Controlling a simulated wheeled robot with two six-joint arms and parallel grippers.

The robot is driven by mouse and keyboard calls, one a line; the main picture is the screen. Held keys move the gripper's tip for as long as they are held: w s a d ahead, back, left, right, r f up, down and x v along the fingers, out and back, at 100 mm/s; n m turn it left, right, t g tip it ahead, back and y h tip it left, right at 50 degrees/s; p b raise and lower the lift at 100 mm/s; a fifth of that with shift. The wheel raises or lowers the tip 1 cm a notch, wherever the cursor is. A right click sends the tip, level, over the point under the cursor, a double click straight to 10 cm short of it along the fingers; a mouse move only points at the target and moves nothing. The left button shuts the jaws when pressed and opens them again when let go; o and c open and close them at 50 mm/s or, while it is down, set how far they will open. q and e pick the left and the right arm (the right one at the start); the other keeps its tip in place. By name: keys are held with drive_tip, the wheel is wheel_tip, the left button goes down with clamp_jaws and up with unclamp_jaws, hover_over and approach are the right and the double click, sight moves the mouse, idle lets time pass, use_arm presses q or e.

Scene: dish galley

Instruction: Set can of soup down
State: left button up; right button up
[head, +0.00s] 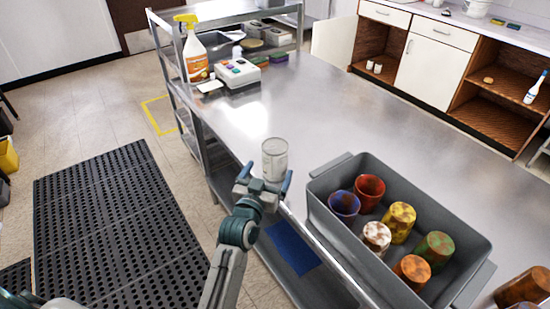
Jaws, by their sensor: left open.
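The can of soup (274,160) is a pale, grey-white cylinder. It is upright at the near edge of the steel counter (330,110), left of the grey tub. My left gripper (265,177) is open, with one blue fingertip on each side of the can's lower part. The can's base is partly hidden by the gripper, so I cannot tell exactly how it meets the counter. My right gripper is not in view.
A grey tub (322,197) with several coloured cups stands right of the can. More brown cups (522,288) are at the lower right. A spray bottle (194,55) and a white device (238,74) stand at the far left. The counter's middle is clear.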

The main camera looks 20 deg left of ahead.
sight(270, 165)
use_arm(q)
drive_tip(key=w+p, duration=0.2)
drive_tip(key=w, duration=0.3)
drive_tip(key=shift+w, duration=0.2)
drive_tip(key=shift+s, duration=0.1)
drive_tip(key=c, duration=1.3)
drive_tip(key=shift+c, duration=1.1)
drive_tip(key=shift+r, duration=0.15)
